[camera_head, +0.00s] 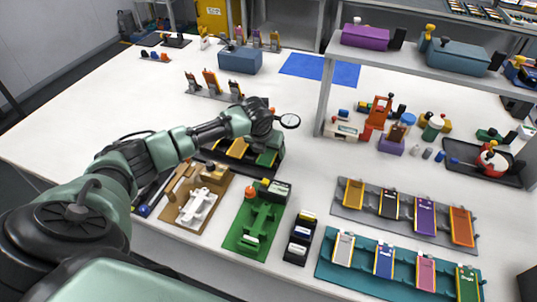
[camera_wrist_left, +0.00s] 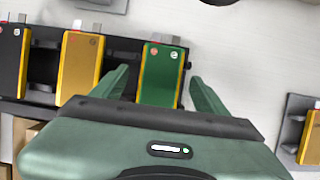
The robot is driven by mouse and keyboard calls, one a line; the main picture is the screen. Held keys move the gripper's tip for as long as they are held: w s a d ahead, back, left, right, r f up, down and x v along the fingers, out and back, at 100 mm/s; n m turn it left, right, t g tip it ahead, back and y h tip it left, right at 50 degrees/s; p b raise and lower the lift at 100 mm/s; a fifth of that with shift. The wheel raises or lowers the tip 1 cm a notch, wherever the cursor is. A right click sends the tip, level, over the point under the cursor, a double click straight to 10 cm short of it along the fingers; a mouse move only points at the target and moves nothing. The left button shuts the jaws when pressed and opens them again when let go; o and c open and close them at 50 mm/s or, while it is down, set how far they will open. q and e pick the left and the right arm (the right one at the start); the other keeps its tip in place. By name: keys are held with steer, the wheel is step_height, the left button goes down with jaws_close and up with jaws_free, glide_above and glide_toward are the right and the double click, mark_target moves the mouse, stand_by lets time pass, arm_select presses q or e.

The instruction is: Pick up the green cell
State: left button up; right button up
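A green cell with gold edges (camera_wrist_left: 160,66) sits at the end of a black rack in the left wrist view. It also shows below my left gripper in the head view (camera_head: 267,157). My left gripper (camera_wrist_left: 159,77) is open, with one finger on each side of the green cell. I cannot tell whether the fingers touch it. A yellow cell (camera_wrist_left: 79,64) and a black cell (camera_wrist_left: 11,62) sit in the same rack (camera_wrist_left: 43,66). Another green cell (camera_head: 467,284) lies on the teal tray at the front right. My right gripper is not in view.
The teal tray (camera_head: 403,280) and a grey tray (camera_head: 404,224) hold several coloured cells. A green fixture (camera_head: 262,217) and a brown board (camera_head: 221,191) lie in front of the rack. A shelf post (camera_head: 325,95) stands to the right.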

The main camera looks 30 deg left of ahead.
arm_select(q)
steer(key=c, duration=1.2)
steer(key=shift+c, duration=0.2)
